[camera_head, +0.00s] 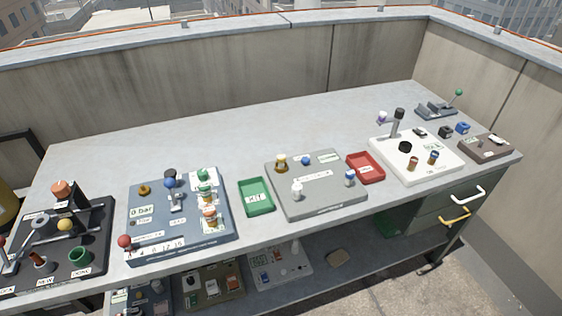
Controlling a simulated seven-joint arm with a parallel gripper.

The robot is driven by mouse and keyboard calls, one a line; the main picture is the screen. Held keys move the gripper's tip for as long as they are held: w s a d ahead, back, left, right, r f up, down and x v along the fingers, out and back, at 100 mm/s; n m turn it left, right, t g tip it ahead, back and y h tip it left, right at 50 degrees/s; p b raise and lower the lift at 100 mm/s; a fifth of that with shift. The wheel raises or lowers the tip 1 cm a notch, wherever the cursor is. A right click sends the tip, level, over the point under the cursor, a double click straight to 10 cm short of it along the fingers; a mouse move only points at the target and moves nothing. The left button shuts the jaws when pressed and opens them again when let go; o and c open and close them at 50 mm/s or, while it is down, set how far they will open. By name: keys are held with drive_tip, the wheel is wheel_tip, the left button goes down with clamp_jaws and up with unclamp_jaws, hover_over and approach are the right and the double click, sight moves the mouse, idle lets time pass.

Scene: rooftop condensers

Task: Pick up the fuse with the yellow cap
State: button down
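A small upright piece with a yellow cap (281,160) stands at the back left of the grey board (330,203) in the middle of the bench. It looks like the fuse with the yellow cap, but it is too small to be sure. On the same board are a blue-topped piece (306,160) to its right, a white piece (297,189) in front of it and a blue-and-white piece (350,178) at the right edge. My gripper is not in view.
A green tray (244,184) lies left of the grey board and a red tray (379,178) right of it. A blue-grey panel (147,228), a black panel (103,240) and a white panel (386,156) also stand on the bench. The bench's back strip (250,130) is clear.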

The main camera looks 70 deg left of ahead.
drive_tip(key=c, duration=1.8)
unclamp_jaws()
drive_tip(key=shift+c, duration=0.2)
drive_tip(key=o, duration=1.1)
